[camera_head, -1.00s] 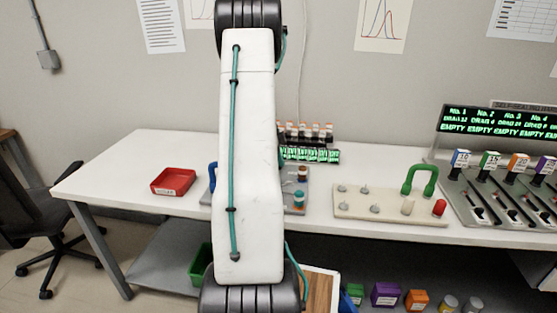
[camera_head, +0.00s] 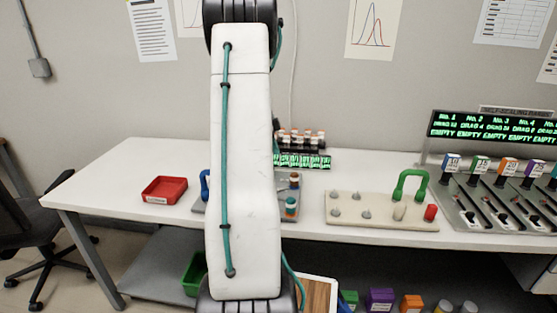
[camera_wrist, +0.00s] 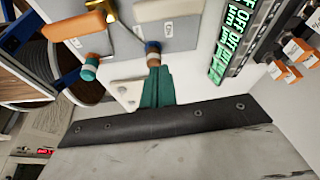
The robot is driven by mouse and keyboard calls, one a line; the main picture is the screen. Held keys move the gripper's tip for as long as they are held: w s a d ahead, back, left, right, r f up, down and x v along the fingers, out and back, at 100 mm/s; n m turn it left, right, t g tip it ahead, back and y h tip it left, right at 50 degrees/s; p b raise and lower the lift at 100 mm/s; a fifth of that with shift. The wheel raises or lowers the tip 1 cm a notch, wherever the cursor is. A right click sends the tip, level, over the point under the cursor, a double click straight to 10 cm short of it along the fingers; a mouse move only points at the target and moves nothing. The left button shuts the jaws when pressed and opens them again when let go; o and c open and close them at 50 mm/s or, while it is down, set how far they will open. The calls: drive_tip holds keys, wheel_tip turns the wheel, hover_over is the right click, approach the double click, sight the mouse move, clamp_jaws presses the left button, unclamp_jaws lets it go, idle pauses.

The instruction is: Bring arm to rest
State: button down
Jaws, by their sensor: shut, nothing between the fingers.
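My arm stands upright in front of the table in the head view and hides part of it. My gripper is out of sight there. In the wrist view my teal gripper fingers (camera_wrist: 158,88) are together, with nothing held between them. A teal vial with an orange cap (camera_wrist: 90,68) stands apart to the left. It also shows in the head view (camera_head: 291,207), on a grey plate.
On the white table (camera_head: 110,175) are a red tray (camera_head: 164,190), a beige board (camera_head: 380,213) with pegs and a green handle (camera_head: 410,183), and a rack (camera_head: 302,160) with green displays. A lever panel (camera_head: 500,210) stands at right. A chair (camera_head: 50,240) is at left.

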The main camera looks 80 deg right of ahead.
drive_tip(key=shift+v, duration=0.85)
drive_tip(key=w+a+r+n+t, duration=0.15)
drive_tip(key=w+a+n, duration=0.25)
drive_tip(key=a+n, duration=0.5)
drive_tip(key=w+a+r+n+y, duration=0.1)
drive_tip(key=w+a+r+n, duration=0.3)
drive_tip(key=a, duration=1)
drive_tip(key=w+a+r+n, duration=0.2)
drive_tip(key=w+a+n, duration=0.2)
drive_tip(key=a+n, duration=0.6)
drive_tip(key=s+a+r+n+t, duration=0.1)
drive_tip(key=a+n, duration=0.4)
drive_tip(key=a, duration=0.8)
drive_tip(key=s+a+r+n+t, duration=0.2)
drive_tip(key=s+a+n, duration=0.3)
drive_tip(key=a, duration=0.9)
drive_tip(key=shift+a+n+t, duration=0.3)
drive_tip(key=shift+n+t, duration=0.05)
drive_tip(key=shift+n, duration=0.05)
